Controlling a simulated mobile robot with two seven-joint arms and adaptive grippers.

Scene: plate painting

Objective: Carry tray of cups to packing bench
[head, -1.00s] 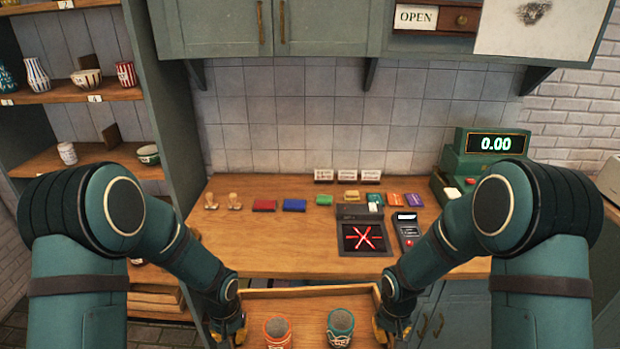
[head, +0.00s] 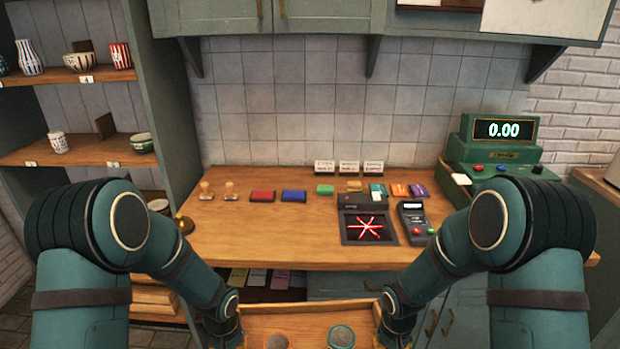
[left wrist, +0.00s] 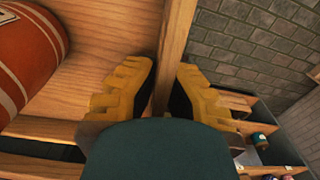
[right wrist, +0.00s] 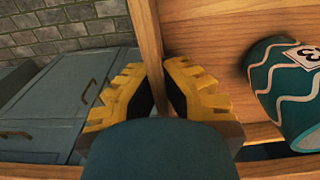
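A wooden tray (head: 305,308) is at the bottom of the head view, in front of the counter. An orange-red cup (head: 277,342) and a teal cup (head: 341,338) are in it, cut off by the picture edge. My left gripper (left wrist: 168,85) is shut on the tray's left wall, with the striped orange cup (left wrist: 30,60) beside it inside. My right gripper (right wrist: 158,82) is shut on the tray's right wall, near the teal cup (right wrist: 285,90) with white wavy lines. The tray's near side is hidden in the head view.
A wooden counter (head: 270,240) lies ahead, its front middle clear. Pottery shelves (head: 90,152) stand left.

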